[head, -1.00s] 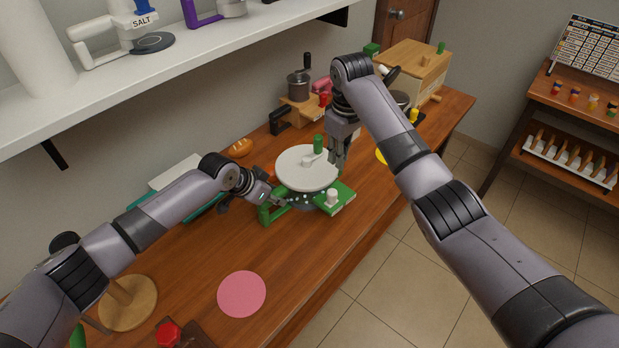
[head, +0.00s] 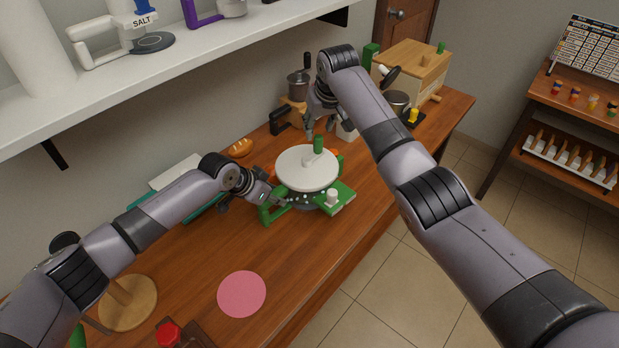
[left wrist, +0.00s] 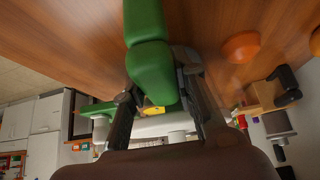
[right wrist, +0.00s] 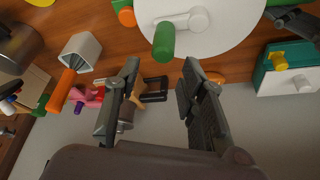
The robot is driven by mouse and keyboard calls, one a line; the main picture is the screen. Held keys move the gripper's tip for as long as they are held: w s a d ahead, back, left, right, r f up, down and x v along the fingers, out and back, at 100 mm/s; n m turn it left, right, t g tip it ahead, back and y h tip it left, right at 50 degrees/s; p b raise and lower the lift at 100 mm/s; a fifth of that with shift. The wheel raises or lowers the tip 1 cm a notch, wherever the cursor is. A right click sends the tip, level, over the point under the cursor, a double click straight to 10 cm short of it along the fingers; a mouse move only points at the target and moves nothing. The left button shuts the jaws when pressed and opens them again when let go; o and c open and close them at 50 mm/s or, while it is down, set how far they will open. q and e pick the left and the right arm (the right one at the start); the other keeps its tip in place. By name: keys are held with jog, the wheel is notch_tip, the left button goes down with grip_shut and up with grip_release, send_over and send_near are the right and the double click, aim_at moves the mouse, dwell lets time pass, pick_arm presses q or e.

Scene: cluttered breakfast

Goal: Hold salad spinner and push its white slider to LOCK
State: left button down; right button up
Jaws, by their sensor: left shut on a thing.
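The salad spinner has a round white lid (head: 306,170) with a crank and green knob (head: 318,144) on top, and a green handle (head: 268,213) at its left. A green block with a white slider (head: 332,197) sticks out at its front right. My left gripper (head: 272,200) is shut on the green handle, which also shows between its fingers in the left wrist view (left wrist: 150,75). My right gripper (head: 319,128) is open and empty, behind and above the lid. In the right wrist view, the lid (right wrist: 225,25) lies beyond its spread fingers (right wrist: 160,75). Any slider label is unreadable.
A grinder (head: 299,85), a wooden box (head: 415,70) and a pot (head: 398,102) stand at the back of the counter. A white shelf (head: 200,70) overhangs the back.

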aim_at(319, 137)
jog(key=shift+f, duration=1.8)
jog(key=shift+c, duration=0.6)
grip_shut()
